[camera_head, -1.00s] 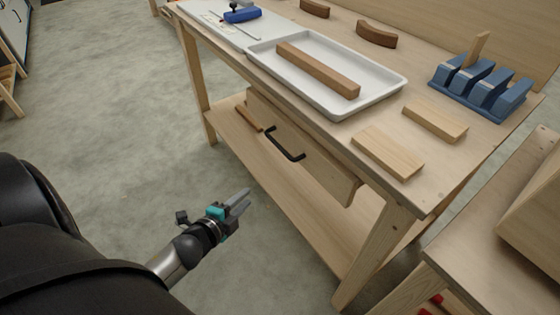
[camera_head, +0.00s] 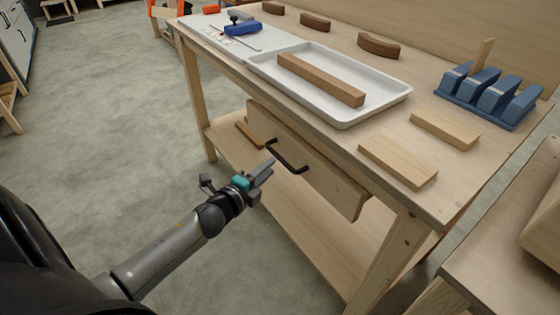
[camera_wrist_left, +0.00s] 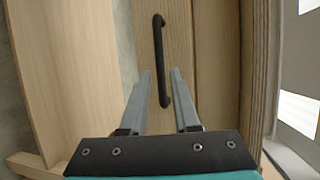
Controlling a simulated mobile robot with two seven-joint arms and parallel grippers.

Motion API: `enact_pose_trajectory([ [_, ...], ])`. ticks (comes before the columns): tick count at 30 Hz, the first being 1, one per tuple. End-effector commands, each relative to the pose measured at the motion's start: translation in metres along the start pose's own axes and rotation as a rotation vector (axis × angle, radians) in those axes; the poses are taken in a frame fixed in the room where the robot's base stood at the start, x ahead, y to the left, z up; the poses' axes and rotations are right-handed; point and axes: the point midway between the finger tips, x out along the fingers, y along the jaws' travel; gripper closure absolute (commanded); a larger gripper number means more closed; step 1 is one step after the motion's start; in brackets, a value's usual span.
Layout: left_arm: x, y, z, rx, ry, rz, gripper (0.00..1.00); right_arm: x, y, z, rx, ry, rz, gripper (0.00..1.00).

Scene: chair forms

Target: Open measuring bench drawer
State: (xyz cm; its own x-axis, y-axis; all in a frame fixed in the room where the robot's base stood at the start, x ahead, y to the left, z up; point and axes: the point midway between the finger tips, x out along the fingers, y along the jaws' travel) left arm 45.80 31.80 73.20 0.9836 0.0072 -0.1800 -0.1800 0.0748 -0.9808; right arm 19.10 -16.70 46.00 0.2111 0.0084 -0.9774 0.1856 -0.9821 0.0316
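The measuring bench drawer (camera_head: 335,185) is a light wood front under the bench top, with a black bar handle (camera_head: 287,157). The drawer looks shut, though the head view does not show this clearly. My left gripper (camera_head: 266,170) is just in front of the handle, to its left in the head view. In the left wrist view the two fingers (camera_wrist_left: 160,82) are parted, and the black handle (camera_wrist_left: 159,62) runs lengthwise, its near end lying between the fingertips. The fingers do not appear closed on it. My right gripper is not in view.
The bench top (camera_head: 440,188) carries a white tray (camera_head: 345,120) with a wood bar, loose wood blocks (camera_head: 398,160) and a blue rack (camera_head: 490,100). A lower shelf (camera_head: 290,220) runs below the drawer. Open grey floor (camera_head: 110,110) lies left of the bench.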

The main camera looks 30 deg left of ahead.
Motion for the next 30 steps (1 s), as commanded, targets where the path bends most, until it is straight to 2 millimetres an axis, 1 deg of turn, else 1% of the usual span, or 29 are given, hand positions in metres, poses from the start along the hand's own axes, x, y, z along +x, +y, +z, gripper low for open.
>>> enact_pose_trajectory([
  [1,0.009,0.000,0.000,0.001,0.000,-0.002,0.70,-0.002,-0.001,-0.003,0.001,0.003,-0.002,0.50],
  [6,0.032,0.001,0.000,0.000,0.000,-0.002,0.70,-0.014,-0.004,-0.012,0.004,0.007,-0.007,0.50],
  [13,0.055,0.001,0.001,0.001,-0.001,-0.001,0.70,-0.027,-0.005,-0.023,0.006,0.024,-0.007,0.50],
  [18,0.064,0.000,0.000,0.000,-0.001,0.000,0.70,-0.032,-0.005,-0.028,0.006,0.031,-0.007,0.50],
  [28,0.065,0.000,0.000,-0.001,0.000,0.001,0.70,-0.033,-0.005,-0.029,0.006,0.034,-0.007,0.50],
  [30,0.065,0.000,0.000,0.000,0.000,0.001,0.78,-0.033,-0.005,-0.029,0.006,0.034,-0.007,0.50],
])
